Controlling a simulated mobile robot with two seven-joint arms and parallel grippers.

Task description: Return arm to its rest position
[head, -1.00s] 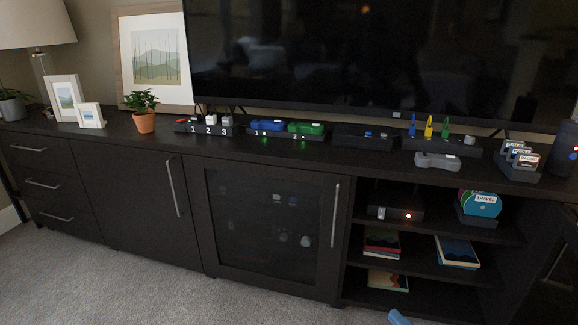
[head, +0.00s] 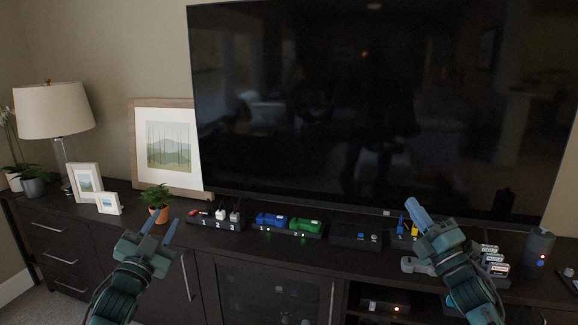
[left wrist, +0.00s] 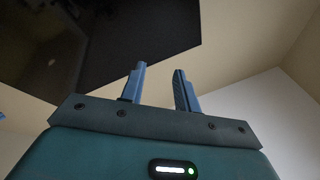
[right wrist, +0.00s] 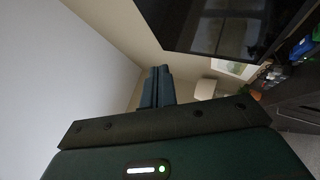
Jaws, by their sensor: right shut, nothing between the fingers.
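My left gripper (head: 160,230) is raised in front of the cabinet's left part, pointing up. Its two blue fingers are apart and empty, and they also show apart in the left wrist view (left wrist: 160,88). My right gripper (head: 415,208) is raised in front of the cabinet's right part, pointing up and a little left. Its fingers are together with nothing between them, as the right wrist view (right wrist: 158,85) also shows. The right arm hides part of the things behind it on the cabinet top.
The dark cabinet (head: 205,262) carries a potted plant (head: 157,203), a numbered dock (head: 215,223), a blue and green charger unit (head: 288,226), a grey device (head: 416,265), card holders (head: 494,262) and a dark cylinder (head: 538,250). A large TV (head: 370,110) stands behind.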

